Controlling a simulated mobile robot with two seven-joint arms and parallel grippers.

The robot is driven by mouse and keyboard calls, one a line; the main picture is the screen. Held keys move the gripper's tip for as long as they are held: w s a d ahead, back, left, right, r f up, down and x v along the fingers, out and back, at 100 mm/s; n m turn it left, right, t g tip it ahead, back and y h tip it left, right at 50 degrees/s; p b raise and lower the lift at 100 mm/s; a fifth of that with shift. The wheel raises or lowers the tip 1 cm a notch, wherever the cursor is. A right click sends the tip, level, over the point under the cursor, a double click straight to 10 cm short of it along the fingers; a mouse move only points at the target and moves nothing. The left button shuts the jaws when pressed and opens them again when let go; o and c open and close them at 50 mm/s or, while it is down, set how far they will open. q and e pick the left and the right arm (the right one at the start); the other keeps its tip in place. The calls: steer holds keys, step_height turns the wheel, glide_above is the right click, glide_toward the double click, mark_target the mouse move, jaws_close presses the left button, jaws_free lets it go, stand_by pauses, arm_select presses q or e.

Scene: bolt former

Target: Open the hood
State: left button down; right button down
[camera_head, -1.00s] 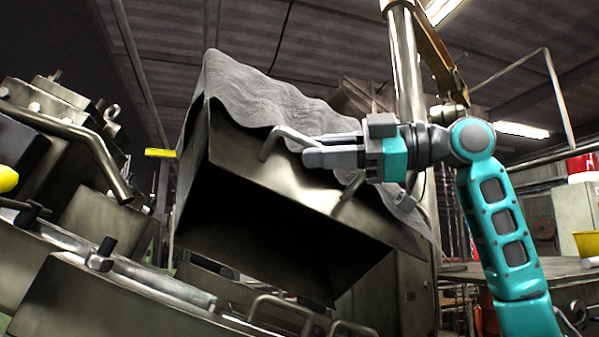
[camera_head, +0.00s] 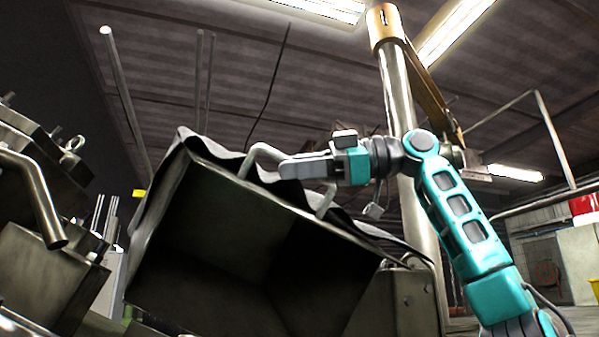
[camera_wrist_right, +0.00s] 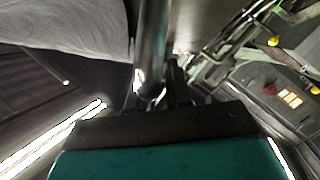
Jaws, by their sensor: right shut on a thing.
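The hood (camera_head: 235,225) is a dark metal box, tilted up so that its hollow underside faces me in the head view. A bent metal bar handle (camera_head: 262,150) stands on its front edge. My right gripper (camera_head: 290,167) is shut on this handle, its fingers hiding the middle of the bar. In the right wrist view the handle (camera_wrist_right: 152,45) runs as a bar down between the fingers (camera_wrist_right: 160,97). My left gripper is not in view.
A metal bracket (camera_head: 400,297) is at the hood's lower right. A tall post (camera_head: 400,90) stands behind my arm. Machine parts with a bent pipe (camera_head: 38,195) are at the left.

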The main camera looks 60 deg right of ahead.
steer(key=shift+w+d+r+g, duration=0.3)
steer(key=shift+w+d, duration=0.2)
steer(key=shift+d, duration=0.2)
steer(key=shift+f, duration=0.1)
steer(key=c, duration=1.1)
jaws_free()
steer(key=shift+s, duration=0.1)
steer(key=v, duration=1.2)
steer(key=shift+s+d, duration=0.25)
steer(key=shift+s, duration=0.05)
